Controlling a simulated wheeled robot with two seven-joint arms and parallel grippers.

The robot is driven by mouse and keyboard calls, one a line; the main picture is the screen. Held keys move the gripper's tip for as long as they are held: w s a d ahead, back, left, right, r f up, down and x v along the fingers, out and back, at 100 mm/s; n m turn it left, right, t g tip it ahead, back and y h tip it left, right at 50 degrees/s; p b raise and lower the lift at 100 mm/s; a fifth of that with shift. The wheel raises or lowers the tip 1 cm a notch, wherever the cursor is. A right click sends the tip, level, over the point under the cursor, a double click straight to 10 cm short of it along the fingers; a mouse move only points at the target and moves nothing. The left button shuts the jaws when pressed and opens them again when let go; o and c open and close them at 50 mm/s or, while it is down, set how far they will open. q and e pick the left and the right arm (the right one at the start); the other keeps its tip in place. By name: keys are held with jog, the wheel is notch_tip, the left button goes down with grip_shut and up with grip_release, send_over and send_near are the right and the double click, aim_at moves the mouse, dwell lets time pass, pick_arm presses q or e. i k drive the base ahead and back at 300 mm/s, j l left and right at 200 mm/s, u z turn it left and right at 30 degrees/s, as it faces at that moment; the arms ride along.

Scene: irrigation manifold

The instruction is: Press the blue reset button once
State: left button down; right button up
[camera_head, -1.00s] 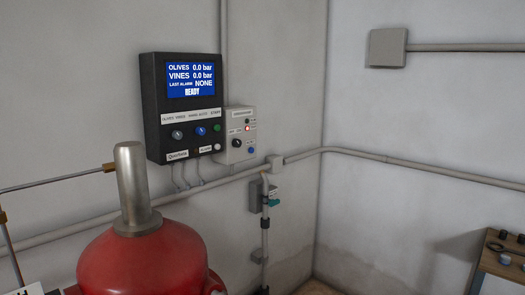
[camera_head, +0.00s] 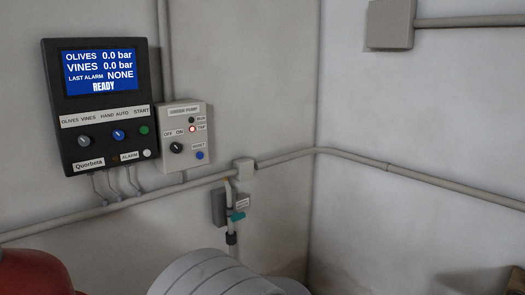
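The blue reset button (camera_head: 199,155) sits at the lower right of the small grey pump box (camera_head: 184,166) on the wall. A label is above it. A black OFF/ON knob (camera_head: 176,147) is left of the button. Nothing covers or touches the button. Neither of my grippers shows in the head view.
The black controller (camera_head: 52,128) left of the box shows READY, with a blue knob (camera_head: 118,135) and green button (camera_head: 143,130). A pipe (camera_head: 350,152) runs along both walls below. A red tank (camera_head: 30,275) stands at the lower left.

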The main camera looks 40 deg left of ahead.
aim_at(199, 155)
jog(key=i+u, duration=0.75)
jog(key=u, duration=0.15)
jog(key=i+l+u, duration=0.25)
jog(key=u, duration=0.2)
jog(key=i+u, duration=0.9)
jog(key=i+l+u, duration=0.15)
jog(key=u, duration=0.3)
jog(key=i+l, duration=0.05)
jog(key=i, duration=0.05)
